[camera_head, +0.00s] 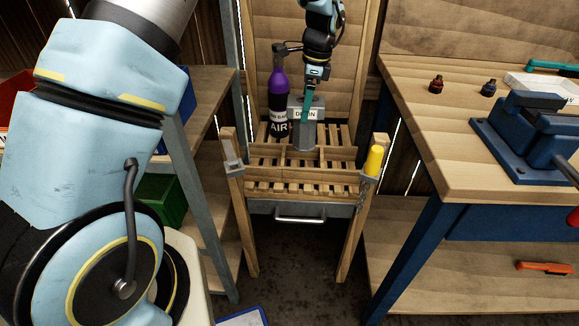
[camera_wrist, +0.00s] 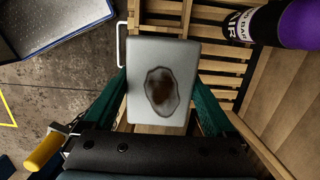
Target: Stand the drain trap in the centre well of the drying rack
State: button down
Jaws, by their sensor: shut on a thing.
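The drain trap (camera_head: 304,138) is a grey block with a white label, upright at the middle of the wooden drying rack (camera_head: 268,187). In the wrist view, its grey face (camera_wrist: 140,60) has a dark rusty patch and lies between teal fingers. My gripper (camera_head: 307,108) is shut on its upper part from above. The trap's lower end is at the rack's middle dividers; I cannot tell whether it rests on the slats or hangs just above them. My gripper also shows in the wrist view (camera_wrist: 160,112).
A black and purple bottle labelled AIR (camera_head: 278,95) stands at the rack's back left, close to the trap. A yellow-handled tool (camera_head: 374,160) hangs at the right front post. A workbench (camera_head: 440,130) with a blue vise (camera_head: 530,125) is at right.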

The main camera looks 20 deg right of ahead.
aim_at(304, 133)
notch_tip(304, 133, down, 5)
jog(key=shift+w+a+f+p, duration=0.1)
jog(key=shift+a+p, duration=0.05)
jog(key=shift+p, duration=0.45)
jog(key=shift+f+p, duration=0.35)
jog(key=shift+f, duration=1.95)
grip_release()
jog(key=r, duration=0.4)
jog(key=d+r+b, duration=0.1)
jog(key=r, duration=0.3)
jog(key=r+b, duration=0.1)
jog(key=r, duration=0.3)
jog(key=shift+s+d, duration=0.3)
jog(key=shift+s, duration=0.1)
